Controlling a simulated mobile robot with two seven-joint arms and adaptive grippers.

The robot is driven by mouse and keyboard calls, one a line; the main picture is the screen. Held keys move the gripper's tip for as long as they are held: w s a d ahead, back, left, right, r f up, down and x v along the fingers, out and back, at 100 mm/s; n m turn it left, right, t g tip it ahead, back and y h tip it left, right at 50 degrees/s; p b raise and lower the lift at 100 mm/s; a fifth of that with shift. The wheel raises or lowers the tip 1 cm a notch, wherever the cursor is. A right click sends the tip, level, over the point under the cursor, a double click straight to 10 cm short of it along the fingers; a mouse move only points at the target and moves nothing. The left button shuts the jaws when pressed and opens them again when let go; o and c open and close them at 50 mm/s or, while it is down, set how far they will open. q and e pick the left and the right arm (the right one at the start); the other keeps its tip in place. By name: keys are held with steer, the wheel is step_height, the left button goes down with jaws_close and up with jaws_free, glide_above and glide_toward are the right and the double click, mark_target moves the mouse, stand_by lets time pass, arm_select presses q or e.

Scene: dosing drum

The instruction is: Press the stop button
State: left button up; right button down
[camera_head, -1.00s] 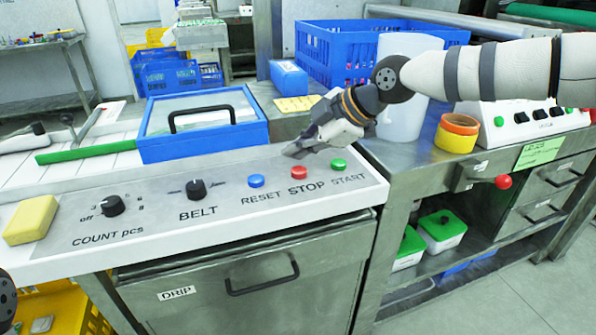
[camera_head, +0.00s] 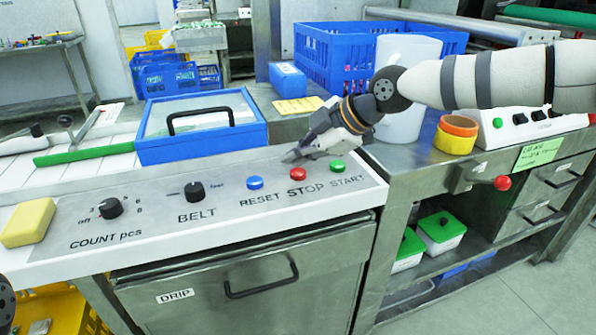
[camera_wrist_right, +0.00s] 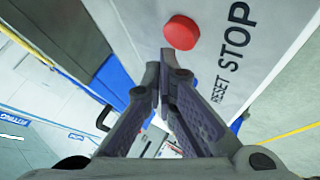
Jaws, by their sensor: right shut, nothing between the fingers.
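The red stop button (camera_head: 298,174) sits on the control panel, between the blue reset button (camera_head: 255,182) and the green start button (camera_head: 337,166). In the right wrist view the red button (camera_wrist_right: 181,32) lies just beyond my fingertips, by the STOP label. My right gripper (camera_head: 290,158) is shut and empty, its fingertips just behind the red button in the head view, apparently apart from it. It also shows in the wrist view (camera_wrist_right: 160,80) with its fingertips together. My left gripper does not show; only a dark round part of mine is at the lower left edge.
On the panel are the BELT knob (camera_head: 195,191), the COUNT knob (camera_head: 110,208) and a yellow sponge-like block (camera_head: 27,222). A blue-framed lid (camera_head: 200,147) with a black handle stands behind the panel. A white container (camera_head: 402,115) and yellow-orange rings (camera_head: 456,134) stand to the right.

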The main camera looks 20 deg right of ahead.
mark_target(297, 174)
steer(key=shift+f, duration=0.15)
stand_by(0.5)
steer(key=shift+f, duration=0.3)
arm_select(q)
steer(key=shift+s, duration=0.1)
arm_select(e)
steer(key=shift+f, duration=0.55)
stand_by(0.6)
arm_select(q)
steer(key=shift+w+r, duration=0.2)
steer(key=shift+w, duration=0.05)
arm_select(e)
steer(key=shift+r, duration=0.95)
steer(key=shift+r, duration=0.1)
steer(key=shift+r+p, duration=0.7)
steer(key=shift+r, duration=1.85)
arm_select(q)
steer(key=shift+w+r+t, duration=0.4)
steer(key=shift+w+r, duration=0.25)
arm_select(e)
steer(key=shift+f, duration=0.1)
